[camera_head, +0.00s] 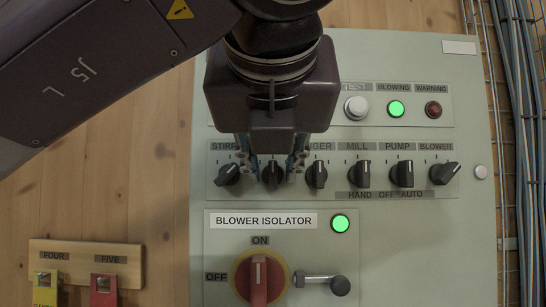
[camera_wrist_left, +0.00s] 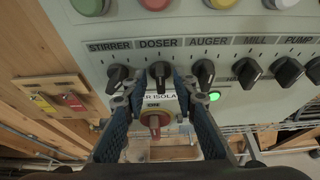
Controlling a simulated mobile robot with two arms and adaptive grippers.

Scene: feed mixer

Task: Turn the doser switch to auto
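The doser switch (camera_head: 272,174) is a black knob in the row of switches on the panel. It also shows under the DOSER label in the wrist view (camera_wrist_left: 160,72), standing roughly upright; its exact setting is hard to read. My left gripper (camera_head: 272,168) is in front of it, with one finger on each side in the head view. In the wrist view the blue-padded fingers (camera_wrist_left: 160,102) are apart, with nothing held between them, and their tips appear just below the knob. Contact cannot be told. The gripper body hides the DOSER label in the head view. My right gripper is not in view.
The stirrer switch (camera_head: 228,174) and auger switch (camera_head: 317,174) stand close on either side. The red blower isolator (camera_head: 259,280) and a metal bolt-like handle (camera_head: 339,286) stick out below. Cables (camera_head: 520,120) run at the right.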

